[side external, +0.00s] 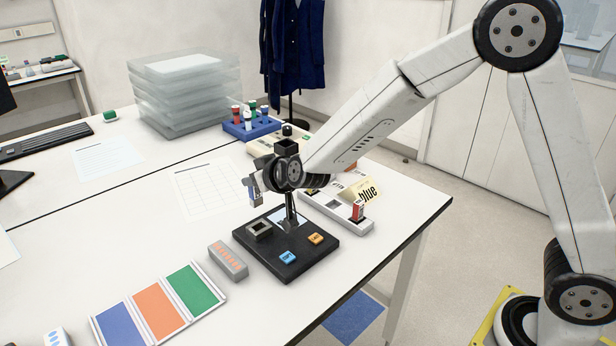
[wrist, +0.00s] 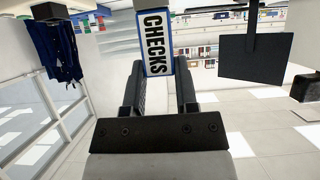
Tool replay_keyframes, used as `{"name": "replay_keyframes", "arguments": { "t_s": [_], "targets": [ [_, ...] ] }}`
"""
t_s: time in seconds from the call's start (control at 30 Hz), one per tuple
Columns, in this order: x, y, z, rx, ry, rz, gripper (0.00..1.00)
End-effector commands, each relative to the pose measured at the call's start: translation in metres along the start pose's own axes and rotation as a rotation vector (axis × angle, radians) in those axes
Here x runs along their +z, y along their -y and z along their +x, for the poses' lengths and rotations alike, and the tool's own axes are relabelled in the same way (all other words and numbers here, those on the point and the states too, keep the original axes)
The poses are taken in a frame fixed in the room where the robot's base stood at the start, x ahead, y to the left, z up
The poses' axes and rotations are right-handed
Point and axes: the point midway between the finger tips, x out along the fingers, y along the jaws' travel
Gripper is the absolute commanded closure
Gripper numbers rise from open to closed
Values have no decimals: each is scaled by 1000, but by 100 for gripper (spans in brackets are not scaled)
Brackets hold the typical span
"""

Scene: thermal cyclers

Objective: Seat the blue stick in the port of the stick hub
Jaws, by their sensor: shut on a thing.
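The blue stick (wrist: 157,42) has a white face lettered CHECKS. In the wrist view it stands between the two dark fingers of my gripper (wrist: 160,66), which is shut on it. In the side view my gripper (side external: 257,187) holds the stick (side external: 253,197) above the table, left of a black post. The stick hub (side external: 336,213) appears to be the long pale bar at right, behind the black stand. A red stick (side external: 358,211) stands at its near end, and a cream card reading "blue" (side external: 363,191) is beside it. The post and my wrist partly hide the hub; I cannot make out the free port.
A black stand (side external: 290,262) with a post and coloured tags lies under my wrist. A grey block (side external: 228,261) and coloured panels (side external: 160,308) lie in front. A blue rack (side external: 243,132) and clear stacked trays (side external: 165,115) stand behind. The table's left middle is mostly clear.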

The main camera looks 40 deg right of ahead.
Motion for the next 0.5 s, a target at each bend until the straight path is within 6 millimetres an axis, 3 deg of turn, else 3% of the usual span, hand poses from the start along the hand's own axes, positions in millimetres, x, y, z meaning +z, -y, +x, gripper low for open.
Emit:
{"name": "replay_keyframes", "arguments": {
  "t_s": [0.5],
  "targets": [
    [31, 0, 17, 0, 2, -1, 100]
  ]
}}
